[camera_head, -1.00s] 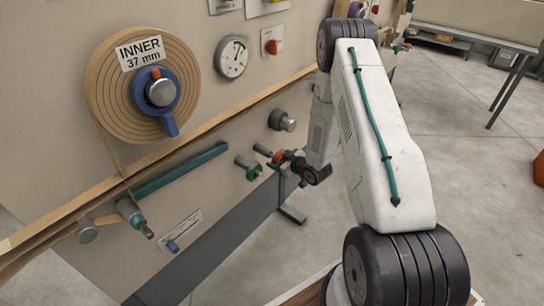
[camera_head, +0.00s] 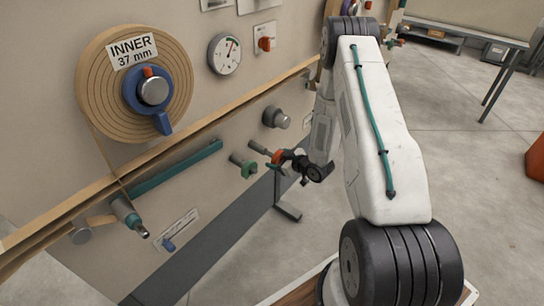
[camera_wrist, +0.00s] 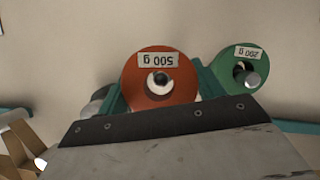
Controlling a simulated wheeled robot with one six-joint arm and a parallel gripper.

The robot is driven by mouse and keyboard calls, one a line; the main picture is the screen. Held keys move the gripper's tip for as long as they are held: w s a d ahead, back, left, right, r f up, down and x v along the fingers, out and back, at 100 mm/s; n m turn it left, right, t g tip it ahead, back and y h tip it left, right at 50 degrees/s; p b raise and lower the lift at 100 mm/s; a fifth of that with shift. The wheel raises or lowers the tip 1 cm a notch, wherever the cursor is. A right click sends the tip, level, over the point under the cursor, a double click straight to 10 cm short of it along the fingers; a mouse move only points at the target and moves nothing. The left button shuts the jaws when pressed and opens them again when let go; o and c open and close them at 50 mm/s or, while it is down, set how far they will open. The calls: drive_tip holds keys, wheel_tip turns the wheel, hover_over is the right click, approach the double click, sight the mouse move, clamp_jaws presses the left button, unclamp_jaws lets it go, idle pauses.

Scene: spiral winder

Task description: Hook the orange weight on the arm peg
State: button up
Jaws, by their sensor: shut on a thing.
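The orange weight (camera_wrist: 137,86), labelled 500 g, is in the middle of the wrist view, its label upside down. My gripper (camera_head: 287,159) is shut on it, with teal fingers on both sides. A grey peg end shows in the weight's hole. In the head view the orange weight (camera_head: 277,157) is at the outer end of a short grey wall peg (camera_head: 257,147); I cannot tell whether it is clear of it. The teal arm (camera_head: 178,168) is farther left on the panel, with a grey-tipped peg (camera_head: 139,229) at its lower left end.
A grey knob (camera_head: 275,117) sticks out above. The spool (camera_head: 100,80) and wooden rail are on the panel.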

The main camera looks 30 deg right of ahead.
drive_tip(key=s+d+r, duration=0.1)
drive_tip(key=s+d, duration=0.2)
drive_tip(key=s, duration=0.7)
drive_tip(key=shift+d, duration=0.35)
idle(0.6)
